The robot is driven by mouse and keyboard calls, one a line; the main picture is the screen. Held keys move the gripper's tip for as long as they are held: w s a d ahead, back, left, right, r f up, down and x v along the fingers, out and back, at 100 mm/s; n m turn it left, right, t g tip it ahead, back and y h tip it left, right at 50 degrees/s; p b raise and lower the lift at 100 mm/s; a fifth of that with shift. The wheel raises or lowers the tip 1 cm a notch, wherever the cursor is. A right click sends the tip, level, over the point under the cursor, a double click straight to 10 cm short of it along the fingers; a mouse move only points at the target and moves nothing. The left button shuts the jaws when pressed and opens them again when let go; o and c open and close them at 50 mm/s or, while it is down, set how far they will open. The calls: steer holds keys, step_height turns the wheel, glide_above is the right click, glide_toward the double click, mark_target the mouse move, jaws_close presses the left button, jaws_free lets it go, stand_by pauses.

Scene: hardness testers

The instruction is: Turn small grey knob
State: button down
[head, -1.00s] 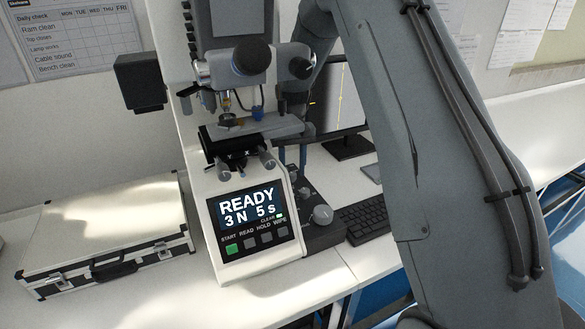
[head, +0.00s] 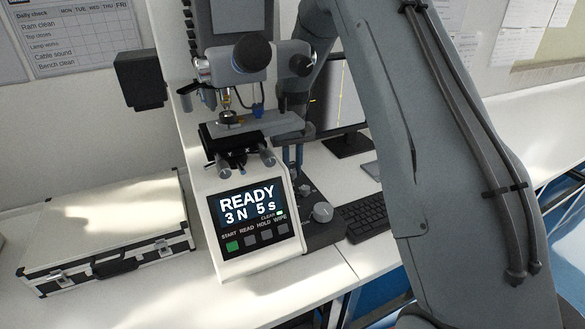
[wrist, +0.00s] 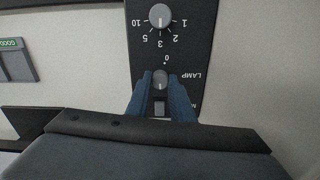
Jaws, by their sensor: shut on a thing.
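The small grey knob (wrist: 160,79) with a pale pointer line sits on the dark control panel, beside the LAMP label, in the wrist view. My gripper (wrist: 160,77) has its two blue fingers shut on it, one on each side. In the head view my gripper (head: 295,174) reaches down to the dark control box (head: 323,234) at the tester's right side. A larger grey knob (wrist: 160,15) with a number scale sits beyond the small one; it also shows in the head view (head: 322,212).
The hardness tester's screen (head: 247,205) reads READY, 3 N, 5 s. A keyboard (head: 368,217) and monitor (head: 340,105) stand just right of the control box. A silver case (head: 105,230) lies at left. A small square button (wrist: 159,109) sits between the fingers, near the small knob.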

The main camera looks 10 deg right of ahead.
steer(key=n, duration=0.3)
steer(key=shift+n+b, duration=0.35)
steer(key=shift+n, duration=0.05)
steer(key=n, duration=0.3)
steer(key=shift+n+b, duration=0.3)
steer(key=n, duration=0.4)
steer(key=shift+n, duration=0.3)
steer(key=n, duration=0.3)
steer(key=shift+n+b, duration=0.3)
steer(key=shift+b, duration=0.1)
steer(key=n, duration=0.4)
steer(key=shift+w+n, duration=0.1)
steer(key=shift+n, duration=0.2)
steer(key=n, duration=0.3)
steer(key=shift+n, duration=0.3)
steer(key=n, duration=0.3)
steer(key=shift+n+b, duration=0.3)
steer(key=shift+n, duration=1.9)
